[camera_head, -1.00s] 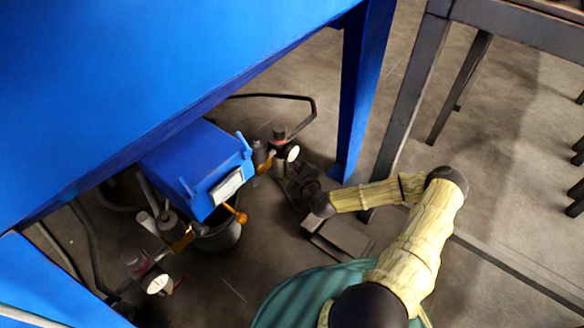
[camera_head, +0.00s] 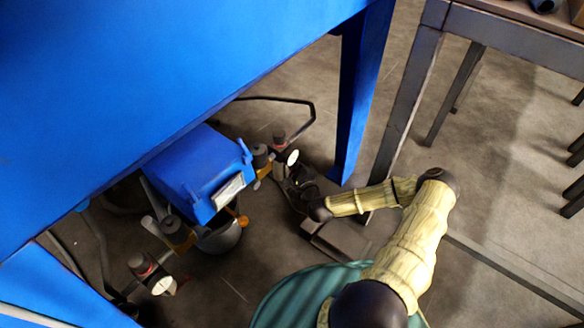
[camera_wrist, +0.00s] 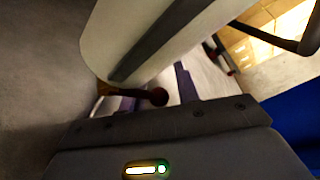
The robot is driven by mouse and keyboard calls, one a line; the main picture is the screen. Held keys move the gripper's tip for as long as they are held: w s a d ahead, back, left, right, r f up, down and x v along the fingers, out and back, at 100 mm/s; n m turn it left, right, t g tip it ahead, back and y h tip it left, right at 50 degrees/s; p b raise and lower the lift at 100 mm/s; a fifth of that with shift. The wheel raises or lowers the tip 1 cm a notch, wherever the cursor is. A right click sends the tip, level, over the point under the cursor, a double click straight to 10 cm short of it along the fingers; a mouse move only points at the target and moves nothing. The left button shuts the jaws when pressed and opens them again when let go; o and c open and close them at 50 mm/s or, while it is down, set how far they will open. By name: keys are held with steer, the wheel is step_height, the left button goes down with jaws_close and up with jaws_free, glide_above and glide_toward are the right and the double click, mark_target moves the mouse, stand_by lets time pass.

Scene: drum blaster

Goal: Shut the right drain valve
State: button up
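A blue box-shaped unit (camera_head: 197,165) hangs under the blue machine. A yellow-orange valve handle (camera_head: 262,172) shows at its right, just left of a white round gauge (camera_head: 292,157); I take it for the right drain valve. Another yellow-orange handle (camera_head: 184,243) is at the unit's left. My gripper (camera_head: 297,184) is dark and low, just right of and below the right handle, with a small apparent gap. Its fingers blend into the dark parts there. In the wrist view, a brownish lever with a dark round knob (camera_wrist: 157,97) sits beside a large pale body (camera_wrist: 150,35); I cannot tell which valve it is.
The blue machine's leg (camera_head: 358,95) stands behind and right of my gripper. A dark bent pipe (camera_head: 300,102) runs behind the valves. A grey bucket (camera_head: 218,238) stands under the blue unit. A steel table (camera_head: 470,25) is at upper right. Open floor lies at the right.

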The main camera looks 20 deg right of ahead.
steer(key=shift+o, duration=0.2)
steer(key=p+v, duration=0.8)
steer(key=v, duration=0.9)
steer(key=shift+s+p, duration=0.2)
steer(key=shift+p, duration=0.2)
